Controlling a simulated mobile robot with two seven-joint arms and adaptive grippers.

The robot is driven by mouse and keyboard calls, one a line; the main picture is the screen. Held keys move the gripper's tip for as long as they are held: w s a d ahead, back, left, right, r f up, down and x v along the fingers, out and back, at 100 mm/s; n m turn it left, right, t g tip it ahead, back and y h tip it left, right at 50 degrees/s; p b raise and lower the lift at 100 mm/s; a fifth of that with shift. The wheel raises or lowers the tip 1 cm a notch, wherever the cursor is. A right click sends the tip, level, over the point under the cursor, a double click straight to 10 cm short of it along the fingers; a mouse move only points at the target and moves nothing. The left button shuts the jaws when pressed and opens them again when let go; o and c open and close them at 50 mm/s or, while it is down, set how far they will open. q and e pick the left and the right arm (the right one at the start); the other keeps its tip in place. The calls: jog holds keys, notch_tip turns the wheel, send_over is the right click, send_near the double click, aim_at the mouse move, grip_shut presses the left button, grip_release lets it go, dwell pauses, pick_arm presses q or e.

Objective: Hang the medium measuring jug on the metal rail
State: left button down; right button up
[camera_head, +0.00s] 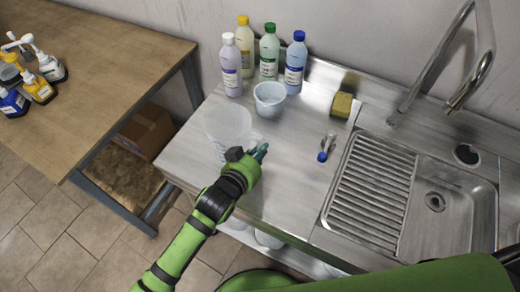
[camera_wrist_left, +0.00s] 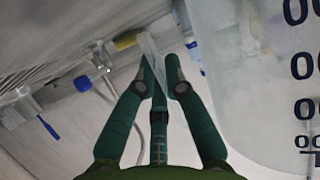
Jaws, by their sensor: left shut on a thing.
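A translucent measuring jug (camera_head: 228,123) is at the left part of the steel counter, and my left gripper (camera_head: 260,152) is at its right side. In the left wrist view the jug wall (camera_wrist_left: 255,75) with dark printed numbers fills the right side. My left gripper's fingers (camera_wrist_left: 160,75) are shut on a thin clear part, seemingly its handle. A smaller whitish jug (camera_head: 269,99) stands behind it, near the bottles. I cannot tell from size alone which is the medium one. The metal rail cannot be made out clearly. My right gripper is not in view.
Several bottles (camera_head: 268,57) stand at the back wall. A sponge (camera_head: 342,105) and a blue-ended item (camera_head: 323,156) lie left of the sink (camera_head: 435,201). Whitish containers (camera_head: 268,239) show below the counter's front edge. A wooden table (camera_head: 105,75) stands left, across a gap.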

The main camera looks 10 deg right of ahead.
pick_arm(q)
jog(key=shift+f, duration=0.45)
jog(key=c, duration=1.2)
grip_release()
jog(key=shift+c, duration=0.2)
jog(key=shift+s+a, duration=0.1)
